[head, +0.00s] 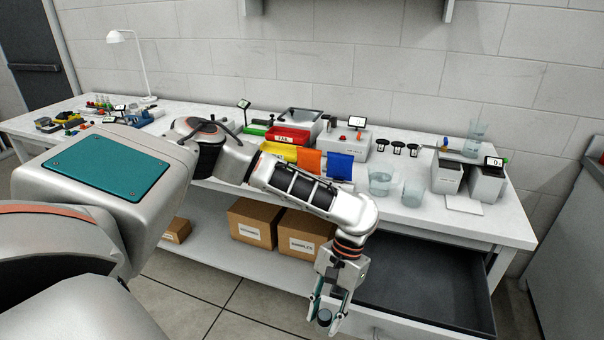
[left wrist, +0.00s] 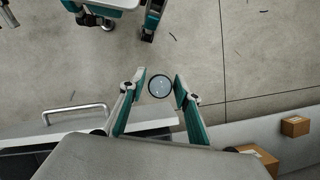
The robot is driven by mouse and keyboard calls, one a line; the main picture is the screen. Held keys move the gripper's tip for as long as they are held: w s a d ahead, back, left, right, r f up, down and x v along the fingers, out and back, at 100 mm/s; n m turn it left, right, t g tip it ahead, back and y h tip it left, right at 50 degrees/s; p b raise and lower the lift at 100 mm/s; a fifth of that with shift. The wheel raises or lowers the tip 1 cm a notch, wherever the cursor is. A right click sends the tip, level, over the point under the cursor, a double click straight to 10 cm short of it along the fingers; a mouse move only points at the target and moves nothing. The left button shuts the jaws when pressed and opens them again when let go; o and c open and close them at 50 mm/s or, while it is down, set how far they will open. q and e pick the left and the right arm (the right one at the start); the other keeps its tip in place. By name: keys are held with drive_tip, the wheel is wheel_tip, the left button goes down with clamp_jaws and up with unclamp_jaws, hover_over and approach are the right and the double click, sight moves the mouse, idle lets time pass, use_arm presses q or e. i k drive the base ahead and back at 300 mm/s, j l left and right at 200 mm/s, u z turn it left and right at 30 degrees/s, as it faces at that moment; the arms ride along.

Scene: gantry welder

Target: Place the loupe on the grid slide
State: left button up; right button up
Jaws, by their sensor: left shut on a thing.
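My left gripper (head: 325,308) hangs low in front of the bench, near the open drawer, pointing down. It is shut on the loupe (head: 324,316), a small dark round piece between its fingertips. In the left wrist view the loupe (left wrist: 160,86) shows as a black ring with a clear lens, between the teal-padded fingertips (left wrist: 159,88), with floor behind it. I cannot make out the grid slide among the small items on the bench. My right gripper is not in view.
The white bench (head: 440,222) carries a red bin (head: 287,137), a blue bin (head: 340,166), glass beakers (head: 380,181) and instruments (head: 487,184). An empty dark drawer (head: 425,285) stands open below its right side. Cardboard boxes (head: 252,222) sit on the lower shelf.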

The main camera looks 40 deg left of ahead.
sight(302, 112)
drive_tip(key=j+z, duration=0.1)
drive_tip(key=j, duration=0.3)
drive_tip(key=j+z, duration=0.1)
drive_tip(key=j, duration=0.35)
drive_tip(key=k+j+z, duration=0.1)
drive_tip(key=j, duration=0.3)
drive_tip(key=k+j+z, duration=0.15)
drive_tip(key=j, duration=0.25)
drive_tip(key=j+z, duration=0.1)
drive_tip(key=j, duration=0.3)
drive_tip(key=k+j+z, duration=0.1)
drive_tip(key=j, duration=0.3)
drive_tip(key=k+j+z, duration=0.1)
drive_tip(key=j, duration=0.3)
drive_tip(key=k+j+z, duration=0.1)
drive_tip(key=j, duration=0.25)
drive_tip(key=k, duration=0.1)
